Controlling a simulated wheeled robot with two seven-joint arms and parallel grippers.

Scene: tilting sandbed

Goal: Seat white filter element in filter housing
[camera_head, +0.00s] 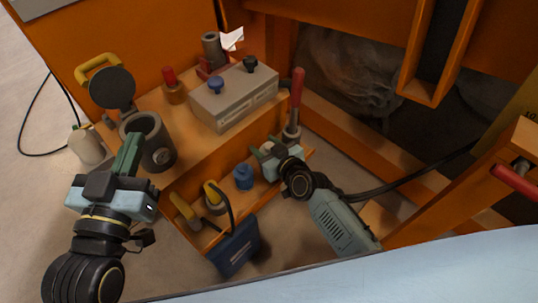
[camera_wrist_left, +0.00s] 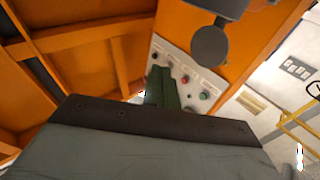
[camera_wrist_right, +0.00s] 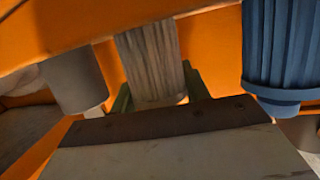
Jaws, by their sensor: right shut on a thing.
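The filter housing (camera_head: 159,152) is a dark grey open-topped cylinder on the upper orange shelf in the head view. A round dark lid (camera_head: 112,88) stands up behind it. My left gripper (camera_head: 131,150) is in front of the housing and partly covers it; its green fingers look closed together with nothing between them, also in the left wrist view (camera_wrist_left: 163,88). My right gripper (camera_head: 265,150) is at the lower shelf. In the right wrist view its green fingers are on both sides of the pleated, greyish-white filter element (camera_wrist_right: 150,60), which appears upright. The head view mostly hides this element.
A blue pleated filter (camera_wrist_right: 272,45) stands beside the white one; its top shows in the head view (camera_head: 243,177). A grey box with knobs (camera_head: 235,97) and a red-handled tool (camera_head: 298,88) are right of the housing. A blue container (camera_head: 235,248) hangs below the lower shelf.

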